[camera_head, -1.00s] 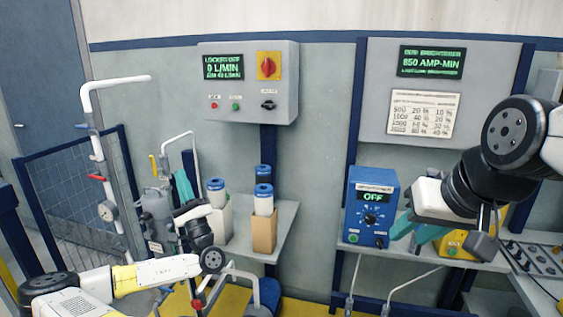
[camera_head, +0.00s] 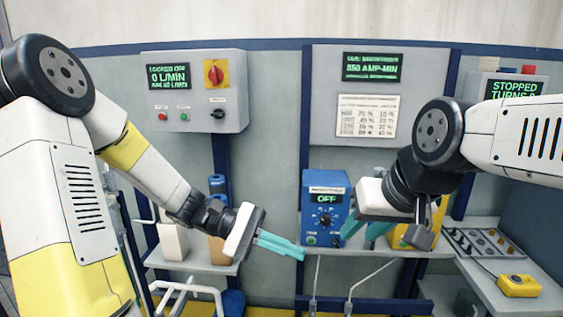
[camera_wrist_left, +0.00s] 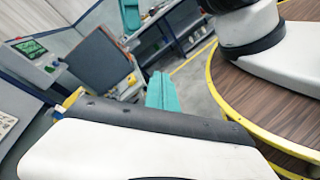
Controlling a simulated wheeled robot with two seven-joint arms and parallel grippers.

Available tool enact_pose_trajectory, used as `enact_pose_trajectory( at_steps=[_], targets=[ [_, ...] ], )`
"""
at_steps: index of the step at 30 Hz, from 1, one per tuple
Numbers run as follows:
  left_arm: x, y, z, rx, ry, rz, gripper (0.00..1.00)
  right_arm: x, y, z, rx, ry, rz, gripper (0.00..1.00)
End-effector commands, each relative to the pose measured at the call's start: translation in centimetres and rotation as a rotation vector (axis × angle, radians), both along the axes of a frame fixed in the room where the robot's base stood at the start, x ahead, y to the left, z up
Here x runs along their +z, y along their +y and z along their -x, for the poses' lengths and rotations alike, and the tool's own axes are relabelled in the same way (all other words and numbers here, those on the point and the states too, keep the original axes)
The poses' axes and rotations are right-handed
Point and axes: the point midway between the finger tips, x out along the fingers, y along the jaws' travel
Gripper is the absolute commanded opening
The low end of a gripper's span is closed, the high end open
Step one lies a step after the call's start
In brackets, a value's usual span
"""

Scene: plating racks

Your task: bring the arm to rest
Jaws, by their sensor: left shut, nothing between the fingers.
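My left gripper (camera_head: 300,254) hangs in free air in front of the wall, left of the blue control box. Its teal fingers lie together with nothing between them, and they point right and slightly down. They also show close together in the left wrist view (camera_wrist_left: 162,92). My right gripper (camera_head: 358,240) is in front of the bench, just right of the blue box and near the yellow box. Its teal fingers look apart with nothing seen between them.
The blue box (camera_head: 324,212) reads OFF. A yellow box (camera_head: 415,235) is partly hidden by my right gripper. A shelf (camera_head: 178,258) holds containers behind my left arm. A panel with a red switch (camera_head: 242,90) is on the wall. A yellow button box (camera_head: 518,286) sits at right.

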Motion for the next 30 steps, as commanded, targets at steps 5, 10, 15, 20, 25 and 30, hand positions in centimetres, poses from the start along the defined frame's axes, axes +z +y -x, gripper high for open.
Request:
enact_pose_trajectory(
  at_steps=[5,10,15,20,25,30],
  targets=[
    [-1.7,2.3,3.1,-0.112,-0.233,-0.355,0.0,0.0,0.0,0.0,0.0,0.0,0.0,0.35],
    [-1.3,6.1,4.1,-0.159,-0.481,-0.637,0.0,0.0,0.0,0.0,0.0,0.0,0.0,0.35],
    [1.3,10.1,4.1,-0.15,-0.757,-0.859,0.0,0.0,0.0,0.0,0.0,0.0,0.0,0.35],
    [4.6,13.4,4.1,-0.103,-0.999,-0.997,0.0,0.0,0.0,0.0,0.0,0.0,0.0,0.35],
    [7.1,15.4,4.1,-0.052,-1.158,-1.063,0.0,0.0,0.0,0.0,0.0,0.0,0.0,0.35],
    [7.8,16.1,4.2,-0.034,-1.205,-1.081,0.0,0.0,0.0,0.0,0.0,0.0,0.0,0.35]
  ],
)
